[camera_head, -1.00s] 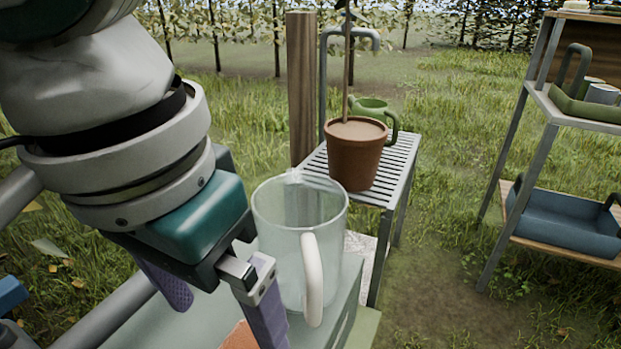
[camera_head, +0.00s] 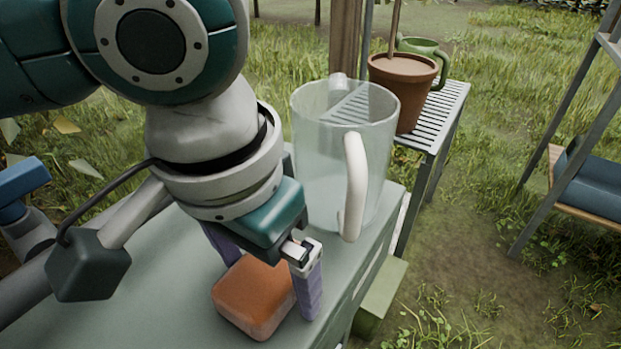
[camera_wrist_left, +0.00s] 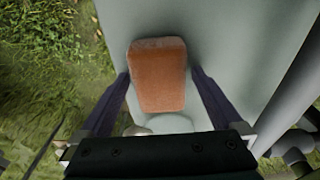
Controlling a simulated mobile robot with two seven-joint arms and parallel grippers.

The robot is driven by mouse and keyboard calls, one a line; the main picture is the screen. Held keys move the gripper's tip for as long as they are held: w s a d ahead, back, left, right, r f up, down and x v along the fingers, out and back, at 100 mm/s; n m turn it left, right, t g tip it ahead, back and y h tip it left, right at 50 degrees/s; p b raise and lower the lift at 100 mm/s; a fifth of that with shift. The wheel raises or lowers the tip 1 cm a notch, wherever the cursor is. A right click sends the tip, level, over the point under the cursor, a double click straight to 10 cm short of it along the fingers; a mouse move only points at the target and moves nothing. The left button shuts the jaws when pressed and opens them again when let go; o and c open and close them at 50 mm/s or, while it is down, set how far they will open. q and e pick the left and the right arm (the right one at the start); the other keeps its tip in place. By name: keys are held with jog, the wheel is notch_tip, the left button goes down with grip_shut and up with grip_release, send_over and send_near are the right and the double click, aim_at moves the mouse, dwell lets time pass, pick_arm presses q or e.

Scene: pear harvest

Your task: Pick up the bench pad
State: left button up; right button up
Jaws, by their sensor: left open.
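The bench pad (camera_head: 255,296) is an orange-brown rounded block lying on the grey-green bench top (camera_head: 150,300). My left gripper (camera_head: 268,272) is open above the bench, its two purple fingers pointing down on either side of the pad. In the left wrist view the pad (camera_wrist_left: 158,75) lies ahead of and between the open fingertips (camera_wrist_left: 160,72), with gaps at its sides. Whether a finger touches it I cannot tell. My right gripper is not in view.
A large clear pitcher (camera_head: 330,165) with a pale handle stands close beside my left gripper. Behind it a slatted stand (camera_head: 445,105) holds a potted plant (camera_head: 402,85) and a green watering can (camera_head: 425,48). A shelf with a blue tray (camera_head: 597,190) stands at right.

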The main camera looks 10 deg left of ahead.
aim_at(266, 268)
pick_arm(q)
jog(key=c, duration=1.3)
jog(key=shift+o, duration=0.2)
jog(key=shift+r, duration=0.1)
notch_tip(266, 268, up, 20)
jog(key=p, duration=0.7)
